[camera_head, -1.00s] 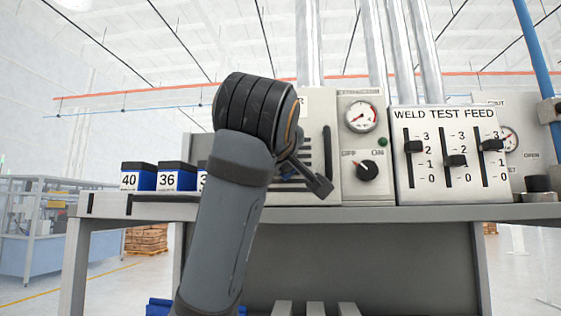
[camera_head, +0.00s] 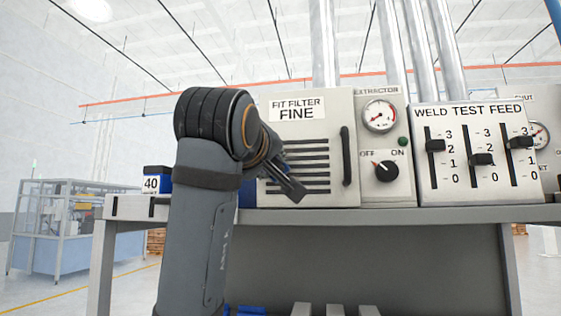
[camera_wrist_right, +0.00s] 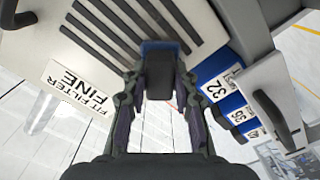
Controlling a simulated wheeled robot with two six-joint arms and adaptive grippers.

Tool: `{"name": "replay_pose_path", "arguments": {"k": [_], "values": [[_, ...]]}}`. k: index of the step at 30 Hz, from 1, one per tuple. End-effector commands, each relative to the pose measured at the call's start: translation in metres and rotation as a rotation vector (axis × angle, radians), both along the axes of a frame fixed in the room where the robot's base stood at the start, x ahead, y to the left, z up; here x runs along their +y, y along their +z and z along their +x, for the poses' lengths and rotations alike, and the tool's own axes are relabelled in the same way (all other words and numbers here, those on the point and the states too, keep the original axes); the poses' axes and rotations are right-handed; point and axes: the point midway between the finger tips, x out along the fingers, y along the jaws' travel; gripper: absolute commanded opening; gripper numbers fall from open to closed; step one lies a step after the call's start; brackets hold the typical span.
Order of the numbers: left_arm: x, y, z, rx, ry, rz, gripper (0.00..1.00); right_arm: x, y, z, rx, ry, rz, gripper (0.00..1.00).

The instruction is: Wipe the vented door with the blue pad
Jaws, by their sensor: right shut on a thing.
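The vented door (camera_head: 335,180) is a pale panel with dark horizontal slots, a black upright handle and a "FIT FILTER FINE" label. In the right wrist view the door (camera_wrist_right: 115,60) fills the upper left, slots slanting. My right gripper (camera_head: 293,190) is in front of the door's lower left part. In the wrist view the right gripper (camera_wrist_right: 160,95) is shut on a dark block backed by the blue pad (camera_wrist_right: 160,46), of which only a blue edge shows. The pad lies near the slot ends; I cannot tell whether it touches. My left gripper is out of view.
Blue numbered bins (camera_wrist_right: 215,85) stand beside the door. To its right are a gauge (camera_head: 380,115), a knob (camera_head: 387,171) and the slider panel (camera_head: 480,155). The grey bench (camera_head: 400,216) runs below. My right arm hides the door's left edge in the head view.

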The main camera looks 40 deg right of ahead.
Motion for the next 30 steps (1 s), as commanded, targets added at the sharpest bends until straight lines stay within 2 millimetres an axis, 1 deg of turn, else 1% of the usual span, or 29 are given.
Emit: {"name": "replay_pose_path", "arguments": {"k": [1,5,10,16,20,25,30], "values": [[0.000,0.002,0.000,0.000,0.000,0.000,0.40,0.004,0.001,0.005,0.004,0.002,0.000,0.02],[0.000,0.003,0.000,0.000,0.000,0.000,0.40,0.008,0.000,0.011,0.002,0.000,-0.001,0.02],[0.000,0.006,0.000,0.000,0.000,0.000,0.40,0.008,0.004,0.011,0.000,0.000,0.000,0.02],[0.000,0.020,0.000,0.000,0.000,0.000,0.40,0.008,0.021,0.010,0.000,-0.001,-0.001,0.02],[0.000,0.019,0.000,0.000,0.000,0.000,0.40,0.008,0.020,0.010,0.000,-0.001,-0.001,0.02],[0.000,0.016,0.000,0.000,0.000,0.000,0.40,0.004,0.019,0.005,-0.002,-0.001,0.001,0.02],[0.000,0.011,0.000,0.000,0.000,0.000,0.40,-0.007,0.019,-0.010,-0.004,-0.003,0.002,0.02]]}}
